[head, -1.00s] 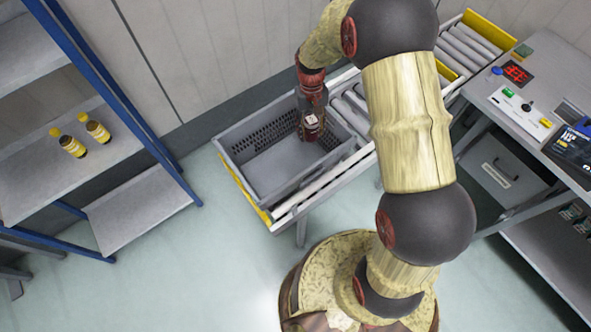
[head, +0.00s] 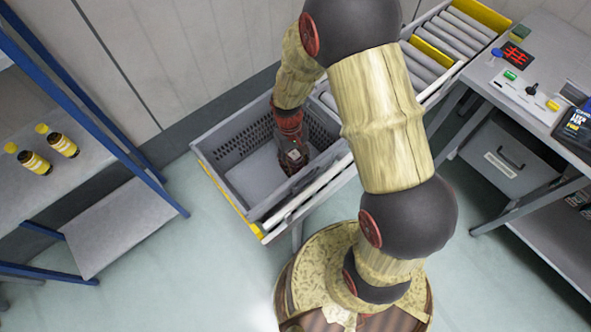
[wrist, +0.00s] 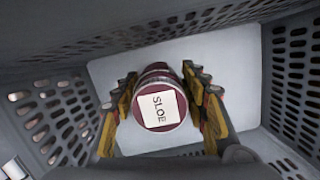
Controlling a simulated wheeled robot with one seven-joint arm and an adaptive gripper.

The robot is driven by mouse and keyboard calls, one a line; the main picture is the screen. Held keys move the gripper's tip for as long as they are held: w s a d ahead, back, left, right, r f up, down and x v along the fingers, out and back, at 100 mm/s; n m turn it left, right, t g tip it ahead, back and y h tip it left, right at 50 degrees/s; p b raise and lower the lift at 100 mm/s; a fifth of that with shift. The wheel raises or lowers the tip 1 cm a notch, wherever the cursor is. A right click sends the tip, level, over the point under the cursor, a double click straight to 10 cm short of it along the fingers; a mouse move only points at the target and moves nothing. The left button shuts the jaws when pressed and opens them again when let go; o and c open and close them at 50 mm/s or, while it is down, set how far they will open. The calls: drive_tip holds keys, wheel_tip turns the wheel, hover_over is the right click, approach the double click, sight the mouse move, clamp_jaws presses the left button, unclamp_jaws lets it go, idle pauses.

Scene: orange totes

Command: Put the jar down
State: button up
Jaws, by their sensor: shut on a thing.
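The jar (wrist: 158,108) shows from above in the wrist view, with a dark red lid and a white square label reading "SLOE". My gripper (wrist: 160,122) is shut on it, with a finger on each side. In the head view my gripper (head: 291,162) reaches down inside the grey crate (head: 197,153), near its front wall, and mostly hides the jar. The jar looks upright over the crate's pale floor (wrist: 235,62). I cannot tell whether its base touches the floor.
The crate stands on a roller conveyor (head: 455,48). Its perforated walls (wrist: 52,120) surround my gripper closely. Bare crate floor shows left of the gripper. A blue-framed shelf with two yellow-capped bottles (head: 48,152) is at left. A workbench (head: 545,60) is at right.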

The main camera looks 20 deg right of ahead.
drive_tip(key=shift+f+b, duration=0.55)
drive_tip(key=shift+f, duration=1.4)
drive_tip(key=shift+f, duration=0.1)
drive_tip(key=o, duration=1.5)
drive_tip(key=r+p, duration=0.1)
drive_tip(key=r, duration=0.3)
drive_tip(key=w+r+p, duration=0.1)
drive_tip(key=r, duration=0.3)
drive_tip(key=w+r+p, duration=0.1)
drive_tip(key=r, duration=0.3)
drive_tip(key=shift+a+p, duration=0.2)
drive_tip(key=shift+p, duration=0.1)
wheel_tip(320, 180, up, 10)
drive_tip(key=t, duration=0.2)
wheel_tip(320, 180, up, 16)
drive_tip(key=m+t, duration=0.1)
drive_tip(key=t, duration=0.3)
hover_over(293, 153)
drive_tip(key=s, duration=0.8)
drive_tip(key=shift+t, duration=0.8)
drive_tip(key=s+r, duration=0.1)
drive_tip(key=s, duration=0.1)
drive_tip(key=s+r, duration=0.3)
drive_tip(key=s, duration=0.2)
drive_tip(key=shift+d+r, duration=0.1)
drive_tip(key=shift+r, duration=0.25)
